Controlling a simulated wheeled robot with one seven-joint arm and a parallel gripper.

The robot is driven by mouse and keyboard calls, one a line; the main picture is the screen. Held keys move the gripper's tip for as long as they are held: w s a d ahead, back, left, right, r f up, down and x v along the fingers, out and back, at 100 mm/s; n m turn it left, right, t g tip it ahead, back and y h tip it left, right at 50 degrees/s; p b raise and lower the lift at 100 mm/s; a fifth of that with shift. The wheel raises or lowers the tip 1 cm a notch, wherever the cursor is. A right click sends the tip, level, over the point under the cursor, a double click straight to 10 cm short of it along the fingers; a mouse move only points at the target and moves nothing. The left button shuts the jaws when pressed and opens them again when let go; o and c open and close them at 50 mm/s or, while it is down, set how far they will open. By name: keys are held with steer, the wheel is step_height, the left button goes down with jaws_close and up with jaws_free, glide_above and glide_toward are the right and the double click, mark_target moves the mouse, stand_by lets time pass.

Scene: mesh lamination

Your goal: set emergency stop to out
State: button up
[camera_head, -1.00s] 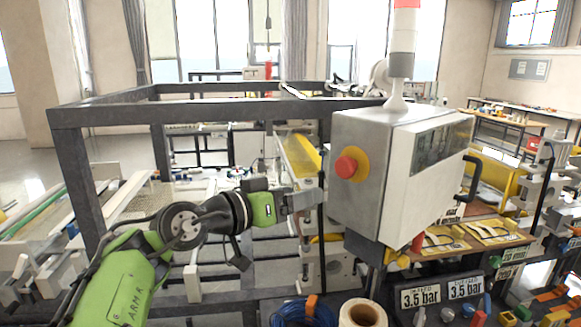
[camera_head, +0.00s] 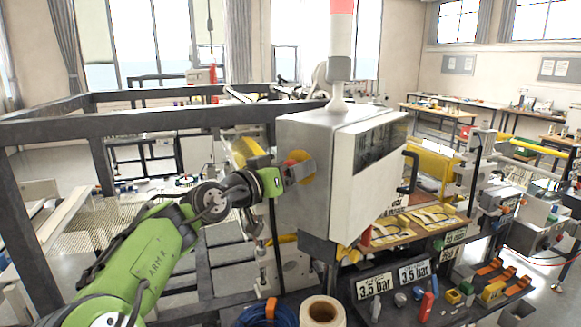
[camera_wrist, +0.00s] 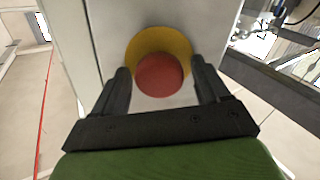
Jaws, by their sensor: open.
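The emergency stop is a red mushroom button (camera_wrist: 159,76) on a yellow round plate (camera_wrist: 184,46), on the side of a grey-white control box (camera_head: 299,206). In the head view the button is mostly hidden behind my gripper, and part of the yellow plate (camera_head: 309,167) shows. My gripper (camera_head: 298,171) points at the button. In the wrist view my gripper (camera_wrist: 162,82) is open, with one dark finger on each side of the red button. I cannot tell whether the fingers touch it or whether the button is in or out.
A dark frame beam (camera_head: 140,122) runs behind my arm. A signal tower (camera_head: 338,68) stands on the control box. Below are a paper roll (camera_head: 322,311), a blue coil (camera_head: 262,313) and a panel with pressure labels (camera_head: 376,285).

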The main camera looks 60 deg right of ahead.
steer(key=shift+d, duration=0.1)
jaws_close()
steer(key=shift+w+a+f, duration=0.15)
steer(key=shift+w+a, duration=0.05)
steer(key=shift+a, duration=0.1)
steer(key=shift+a+b, duration=0.15)
steer(key=shift+b, duration=0.2)
steer(key=shift+c, duration=0.9)
jaws_free()
steer(key=shift+o, duration=0.9)
steer(key=shift+a, duration=0.2)
steer(key=v, duration=1.5)
steer(key=shift+a+b, duration=0.35)
steer(key=shift+b, duration=0.1)
